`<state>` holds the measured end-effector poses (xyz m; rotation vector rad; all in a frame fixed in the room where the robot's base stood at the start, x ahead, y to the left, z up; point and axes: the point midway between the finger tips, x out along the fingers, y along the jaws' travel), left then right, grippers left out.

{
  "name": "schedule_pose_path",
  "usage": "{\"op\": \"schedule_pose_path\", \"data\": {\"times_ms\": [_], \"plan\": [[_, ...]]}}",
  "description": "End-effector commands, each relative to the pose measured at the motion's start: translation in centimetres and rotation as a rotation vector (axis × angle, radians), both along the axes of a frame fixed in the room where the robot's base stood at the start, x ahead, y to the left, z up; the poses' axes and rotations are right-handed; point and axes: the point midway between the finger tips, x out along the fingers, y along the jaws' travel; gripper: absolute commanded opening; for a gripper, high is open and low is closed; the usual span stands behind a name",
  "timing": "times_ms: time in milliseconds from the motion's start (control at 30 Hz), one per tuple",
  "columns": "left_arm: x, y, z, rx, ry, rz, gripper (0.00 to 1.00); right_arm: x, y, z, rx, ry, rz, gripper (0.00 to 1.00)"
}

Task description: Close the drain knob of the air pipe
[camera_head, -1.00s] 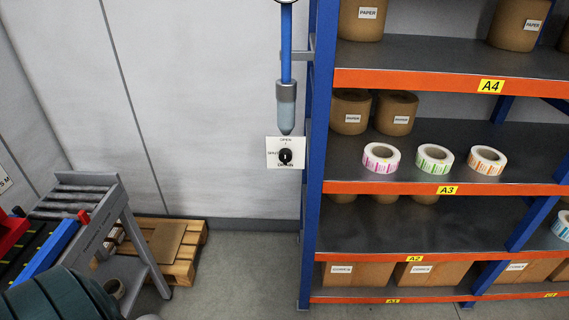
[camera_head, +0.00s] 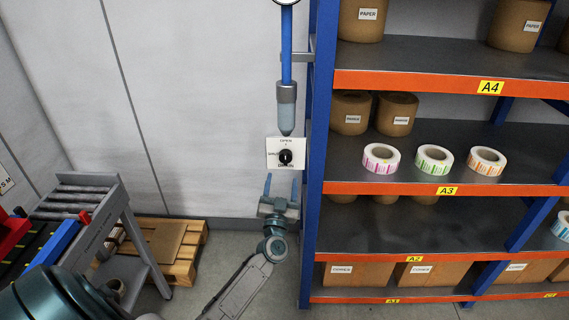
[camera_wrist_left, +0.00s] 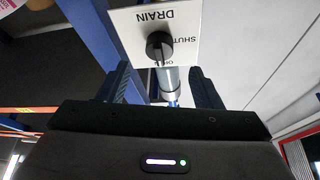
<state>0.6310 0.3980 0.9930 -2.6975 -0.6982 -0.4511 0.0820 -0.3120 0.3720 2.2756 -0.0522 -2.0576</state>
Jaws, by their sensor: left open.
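The black drain knob (camera_head: 285,157) sits on a white plate (camera_head: 272,145) below the grey filter bowl (camera_head: 286,108) of the blue air pipe (camera_head: 286,45). The plate reads OPEN at the top, SHUT at the left and DRAIN at the bottom. My left gripper (camera_head: 281,180) is open and empty just below the plate, fingers pointing up. In the left wrist view the knob (camera_wrist_left: 159,46) shows upside down, ahead of and between the open fingers (camera_wrist_left: 160,85), apart from them. I cannot tell the knob's setting for sure. My right gripper is not in view.
A blue and orange shelf rack (camera_head: 440,189) with label rolls and boxes stands close to the right; its blue post (camera_head: 316,200) is beside the plate. A wooden pallet (camera_head: 185,265) and a grey roller stand (camera_head: 120,225) are at the lower left. The wall left of the plate is clear.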

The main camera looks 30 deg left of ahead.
Motion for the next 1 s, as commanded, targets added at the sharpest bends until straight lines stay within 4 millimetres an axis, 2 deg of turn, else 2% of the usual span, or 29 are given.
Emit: {"op": "schedule_pose_path", "data": {"times_ms": [100,333,500,767,867,1000], "plan": [[2.1,1.0,1.2,0.0,-0.001,0.001,0.59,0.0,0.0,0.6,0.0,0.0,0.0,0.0],[5.0,2.4,2.3,-0.001,0.001,-0.001,0.59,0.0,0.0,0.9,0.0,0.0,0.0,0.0],[5.9,2.9,2.6,-0.001,0.002,-0.002,0.59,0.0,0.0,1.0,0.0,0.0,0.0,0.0],[6.0,2.9,2.6,-0.001,0.002,-0.002,0.59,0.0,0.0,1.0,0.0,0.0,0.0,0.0],[6.0,2.9,2.6,-0.001,0.002,-0.002,0.43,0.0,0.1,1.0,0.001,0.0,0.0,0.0],[6.0,2.9,2.6,-0.001,0.002,-0.002,0.16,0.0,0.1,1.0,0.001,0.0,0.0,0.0]]}}
